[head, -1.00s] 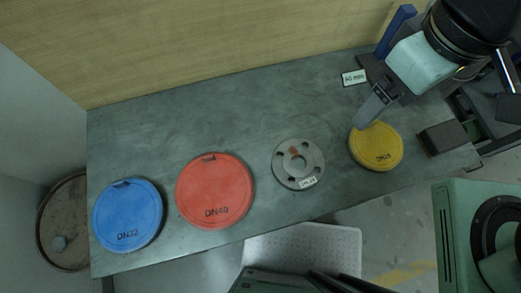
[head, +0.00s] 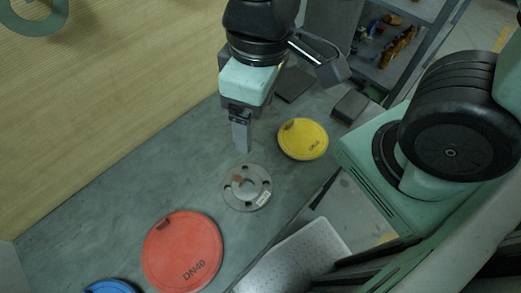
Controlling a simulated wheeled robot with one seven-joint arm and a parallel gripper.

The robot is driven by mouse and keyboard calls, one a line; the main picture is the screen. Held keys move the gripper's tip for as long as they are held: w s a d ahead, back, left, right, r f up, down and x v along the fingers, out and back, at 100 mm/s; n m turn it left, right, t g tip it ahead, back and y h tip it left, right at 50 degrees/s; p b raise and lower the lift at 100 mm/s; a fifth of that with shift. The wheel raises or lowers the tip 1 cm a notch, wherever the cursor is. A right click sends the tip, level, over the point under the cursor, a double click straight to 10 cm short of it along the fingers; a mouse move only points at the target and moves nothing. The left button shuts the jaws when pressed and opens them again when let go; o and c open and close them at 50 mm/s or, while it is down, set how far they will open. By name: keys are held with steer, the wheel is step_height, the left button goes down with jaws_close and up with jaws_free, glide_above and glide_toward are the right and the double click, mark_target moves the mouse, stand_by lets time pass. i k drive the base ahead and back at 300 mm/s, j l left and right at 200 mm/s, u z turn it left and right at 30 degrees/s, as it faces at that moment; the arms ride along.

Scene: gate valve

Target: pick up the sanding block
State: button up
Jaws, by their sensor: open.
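A small dark grey-brown rectangular block (head: 350,106), which looks like the sanding block, lies on the grey table near its right edge in the head view. It is just beyond the yellow disc (head: 303,139) and nothing holds it. My gripper (head: 241,138) points down over the table, left of the block and well apart from it. It is open and empty, seen nearly edge-on, above the area behind the grey flange (head: 247,187).
A second dark flat piece (head: 293,84) lies near the far end, right of my gripper. A red DN40 disc (head: 182,252) and a blue disc (head: 110,287) lie nearer. A wooden wall (head: 100,100) borders the left. Shelving (head: 385,70) stands beyond the table.

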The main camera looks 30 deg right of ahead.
mark_target(347, 110)
steer(key=k+l+z, duration=0.1)
steer(key=z, duration=0.25)
steer(key=k+l+z, duration=0.2)
steer(key=z, duration=0.15)
steer(key=k, duration=0.05)
